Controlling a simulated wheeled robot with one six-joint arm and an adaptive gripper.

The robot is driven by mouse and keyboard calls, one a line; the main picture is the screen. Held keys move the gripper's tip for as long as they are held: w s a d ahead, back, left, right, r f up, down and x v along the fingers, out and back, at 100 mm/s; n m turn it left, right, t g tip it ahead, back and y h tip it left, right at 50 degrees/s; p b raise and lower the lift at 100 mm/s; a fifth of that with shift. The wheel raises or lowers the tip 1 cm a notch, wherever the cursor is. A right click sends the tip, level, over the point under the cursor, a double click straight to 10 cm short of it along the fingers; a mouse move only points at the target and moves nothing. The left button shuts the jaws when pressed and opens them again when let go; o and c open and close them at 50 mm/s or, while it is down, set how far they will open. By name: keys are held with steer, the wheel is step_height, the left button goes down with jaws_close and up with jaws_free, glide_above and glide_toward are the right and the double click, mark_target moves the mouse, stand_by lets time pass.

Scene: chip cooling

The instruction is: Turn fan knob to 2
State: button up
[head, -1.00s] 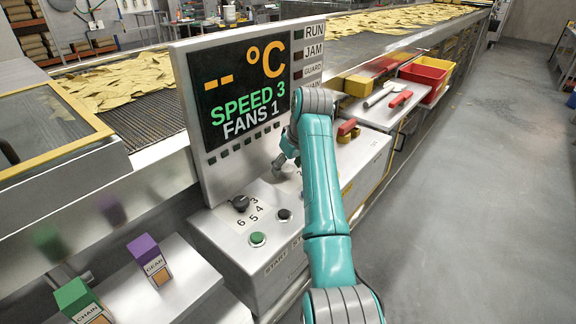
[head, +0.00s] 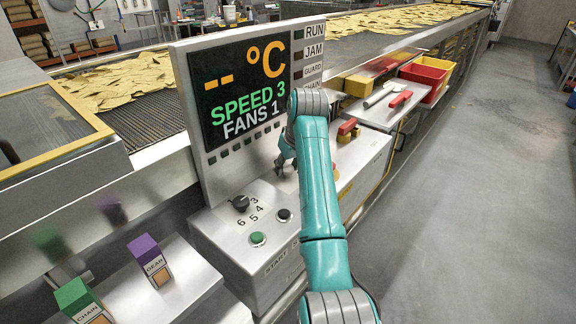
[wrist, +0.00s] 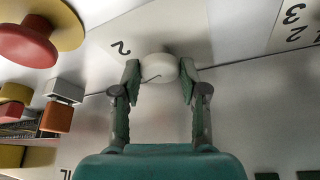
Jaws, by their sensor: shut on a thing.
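The pale round knob (wrist: 160,68) sits on the metal panel between the two fingertips of my gripper (wrist: 160,76) in the wrist view. My gripper is shut on it. The display (head: 242,92) reads SPEED 3 and FANS 1.
A black knob (head: 240,203) with numbers around it, a green button (head: 258,239) and a black button (head: 284,215) are on the console, left of my gripper. A red mushroom button (wrist: 27,41) is at the wrist view's upper left. The display panel stands close behind.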

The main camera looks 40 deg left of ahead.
steer(key=m, duration=0.2)
steer(key=m+t+h, duration=0.1)
steer(key=m, duration=0.2)
steer(key=shift+s+a+t, duration=0.15)
steer(key=shift+t, duration=0.15)
steer(key=m+h, duration=0.1)
steer(key=m, duration=0.1)
steer(key=m+h, duration=0.1)
steer(key=m, duration=0.2)
steer(key=shift+a+m+t, duration=0.1)
steer(key=shift+m+t, duration=0.2)
steer(key=shift+t, duration=0.1)
steer(key=shift+h, duration=0.3)
steer(key=o, duration=1.1)
steer(key=v, duration=1.2)
steer(key=shift+f, duration=0.1)
